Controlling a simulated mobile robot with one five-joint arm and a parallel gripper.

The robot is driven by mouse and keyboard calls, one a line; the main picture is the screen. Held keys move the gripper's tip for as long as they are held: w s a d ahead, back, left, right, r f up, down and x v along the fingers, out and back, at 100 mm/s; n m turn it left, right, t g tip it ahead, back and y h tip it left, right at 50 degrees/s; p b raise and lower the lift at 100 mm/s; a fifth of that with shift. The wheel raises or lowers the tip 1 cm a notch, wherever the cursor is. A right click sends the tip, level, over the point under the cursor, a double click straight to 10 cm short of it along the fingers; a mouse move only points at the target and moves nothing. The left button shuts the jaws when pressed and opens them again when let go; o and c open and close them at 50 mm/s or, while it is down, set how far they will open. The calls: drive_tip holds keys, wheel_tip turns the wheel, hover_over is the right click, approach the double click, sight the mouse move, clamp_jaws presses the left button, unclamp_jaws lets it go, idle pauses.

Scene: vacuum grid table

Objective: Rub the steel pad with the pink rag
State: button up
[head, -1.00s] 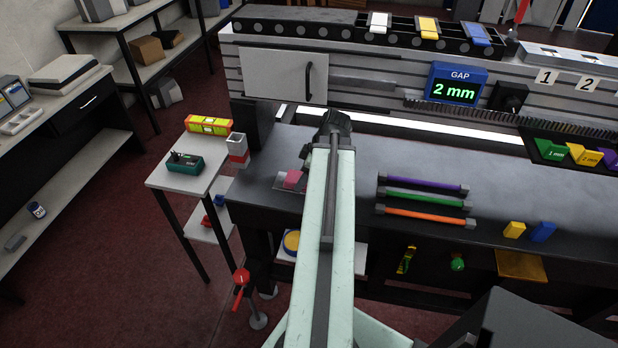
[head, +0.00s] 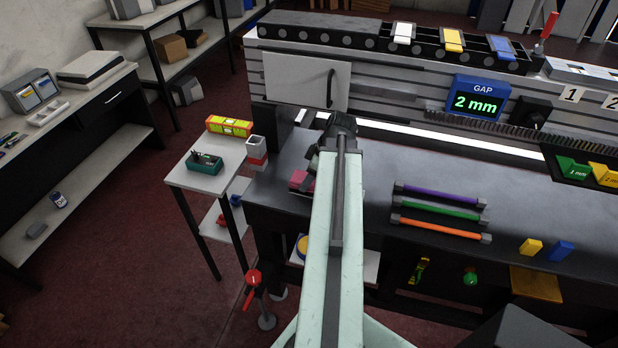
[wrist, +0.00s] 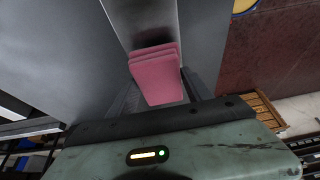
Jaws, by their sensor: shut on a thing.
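The pink rag (wrist: 158,80) is folded and held between the fingers of my gripper (wrist: 160,90) in the wrist view. My gripper is shut on it. The steel pad (wrist: 142,12) is a smooth light grey strip running away under the rag. A dark smudge lies on it just beyond the rag's far edge. The rag is over the pad; I cannot tell whether it presses on it. In the head view the rag (head: 301,180) shows at the table's left end, beside my arm. My arm hides much of the gripper, and the pad is hardly visible there.
Purple, green (head: 438,209) and orange bars lie on the dark table (head: 350,290) to the right. A yellow block (head: 530,247) and a blue block (head: 560,251) sit near its front edge. A small side table (head: 208,176) stands left.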

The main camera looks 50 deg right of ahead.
drive_tip(key=shift+r+p, duration=2)
drive_tip(key=shift+r, duration=0.45)
wheel_tip(320, 180, up, 3)
drive_tip(key=p, duration=0.3)
drive_tip(key=shift+r, duration=0.15)
